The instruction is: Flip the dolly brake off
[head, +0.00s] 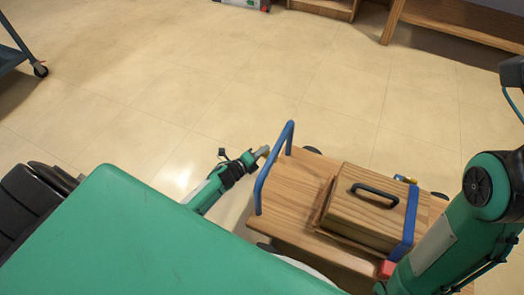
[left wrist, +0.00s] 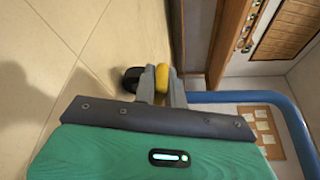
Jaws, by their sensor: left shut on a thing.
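The dolly (head: 298,180) is a wooden platform with a blue tube handle (head: 264,180) at its left end. Its dark wheels show partly below the platform. My left gripper (head: 263,152) is low, just left of the handle. In the left wrist view its grey fingers (left wrist: 160,88) are shut on a small yellow piece (left wrist: 162,77), which I cannot surely identify as the brake. A black rounded part (left wrist: 132,79) is beside the fingers. The blue handle also shows there at the right (left wrist: 250,96). My right gripper is not in view.
A wooden box (head: 365,205) with a black handle sits on the dolly under a blue strap (head: 411,215). A red item (head: 386,269) and a yellow-and-blue item (head: 404,179) lie near it. Wooden furniture (head: 455,22) stands at the back. Tiled floor is clear left of the dolly.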

